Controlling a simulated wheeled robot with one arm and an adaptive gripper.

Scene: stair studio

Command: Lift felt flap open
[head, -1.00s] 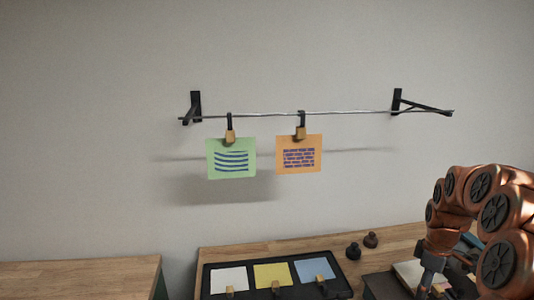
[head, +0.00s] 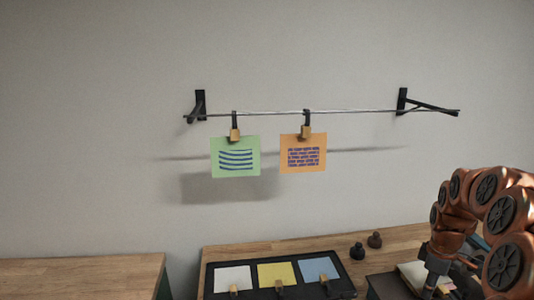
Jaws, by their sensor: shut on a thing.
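My gripper (head: 431,288) is at the bottom right, below my copper-coloured arm, pointing down. Its fingertips are at or past the lower picture edge. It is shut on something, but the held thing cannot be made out. A dark grey flat surface (head: 383,287) lies just left of the gripper on the wooden bench; I cannot tell whether it is the felt flap. No felt flap can be clearly identified. A cream pad-like thing (head: 413,272) lies right behind the gripper, partly hidden by it.
A black tray (head: 214,266) on the bench (head: 290,246) holds white, yellow and blue cards with clips. A wall rail (head: 360,112) carries clipped green (head: 236,171) and orange (head: 303,166) cards. Another bench (head: 80,272) is at left.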

